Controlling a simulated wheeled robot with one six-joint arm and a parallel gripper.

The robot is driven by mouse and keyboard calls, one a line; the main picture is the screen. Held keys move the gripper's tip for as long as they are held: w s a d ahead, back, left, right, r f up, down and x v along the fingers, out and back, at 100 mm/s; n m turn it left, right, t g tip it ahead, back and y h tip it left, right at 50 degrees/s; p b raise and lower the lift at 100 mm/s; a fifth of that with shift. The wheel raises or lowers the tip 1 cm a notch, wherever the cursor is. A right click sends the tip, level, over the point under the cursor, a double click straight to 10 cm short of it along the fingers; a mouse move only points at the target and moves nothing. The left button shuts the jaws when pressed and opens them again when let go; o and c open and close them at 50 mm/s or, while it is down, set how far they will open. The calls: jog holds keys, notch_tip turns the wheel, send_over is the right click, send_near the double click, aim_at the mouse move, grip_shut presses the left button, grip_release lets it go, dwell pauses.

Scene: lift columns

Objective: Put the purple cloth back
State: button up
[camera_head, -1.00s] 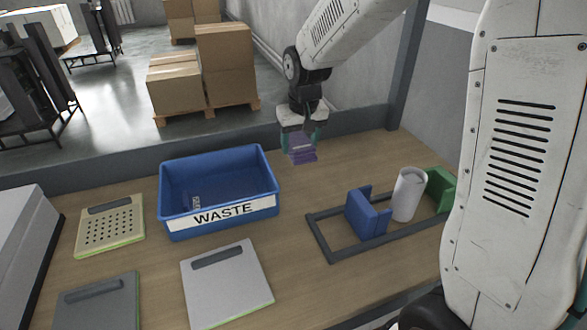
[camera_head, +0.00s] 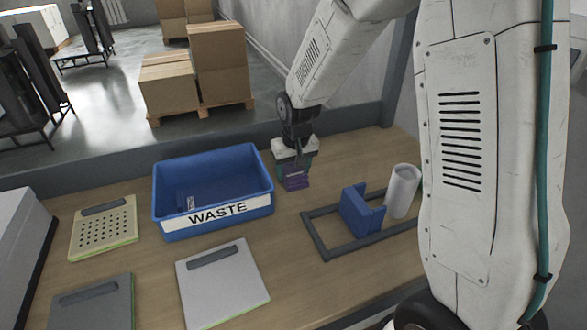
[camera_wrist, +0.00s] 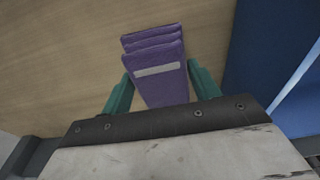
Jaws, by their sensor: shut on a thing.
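The purple cloth (camera_head: 295,181) is folded in layers with a pale strip across it. My gripper (camera_head: 293,170) is shut on it, just right of the blue waste bin near the back of the table. In the wrist view the cloth (camera_wrist: 160,82) sits between the two green fingers of my gripper (camera_wrist: 162,88), its folded end sticking out past them toward the wood. I cannot tell whether the cloth touches the table.
The blue bin marked WASTE (camera_head: 226,212) stands left of my gripper. A dark frame (camera_head: 322,246) on the right holds a blue holder (camera_head: 357,211) and a white cylinder (camera_head: 402,190). A grey board (camera_head: 222,284), a perforated beige board (camera_head: 103,228) and a dark board (camera_head: 92,304) lie at the left and front. Bare wood (camera_head: 300,215) lies between bin and frame.

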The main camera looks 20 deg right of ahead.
aim_at(296, 175)
jog(key=o, duration=0.9)
jog(key=shift+f, duration=0.1)
jog(key=shift+o, duration=0.2)
notch_tip(296, 175, up, 12)
jog(key=s, duration=0.2)
jog(key=s+d+r, duration=0.1)
jog(key=s+r, duration=0.3)
jog(key=s, duration=1)
jog(key=s+d+r, duration=0.2)
jog(key=s+r, duration=0.2)
jog(key=s, duration=1.1)
jog(key=shift+s+r+g, duration=0.15)
jog(key=shift+s+g, duration=0.15)
jog(key=shift+d, duration=0.1)
